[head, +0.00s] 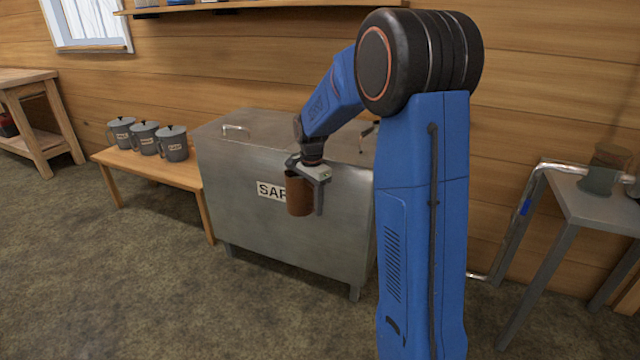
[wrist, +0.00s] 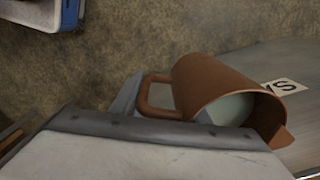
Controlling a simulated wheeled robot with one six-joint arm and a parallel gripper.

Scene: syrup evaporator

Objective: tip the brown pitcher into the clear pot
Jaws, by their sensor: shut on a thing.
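The brown pitcher (head: 299,194) hangs from my gripper (head: 312,178) in front of the steel sap tank, looking roughly upright. In the wrist view, the pitcher (wrist: 205,85) shows its handle, its spout and something pale grey inside its open mouth. My gripper (wrist: 148,108) is shut on the pitcher at its handle side; the grip itself is partly hidden behind the near jaw. I see no clear pot in either view.
The steel tank (head: 255,235) with a sap label stands close behind the pitcher. Several lidded grey cans (head: 173,146) stand on a wooden bench (head: 155,172) at left. A metal stand (head: 590,205) with a pipe is at right. The floor (head: 120,290) in front is clear.

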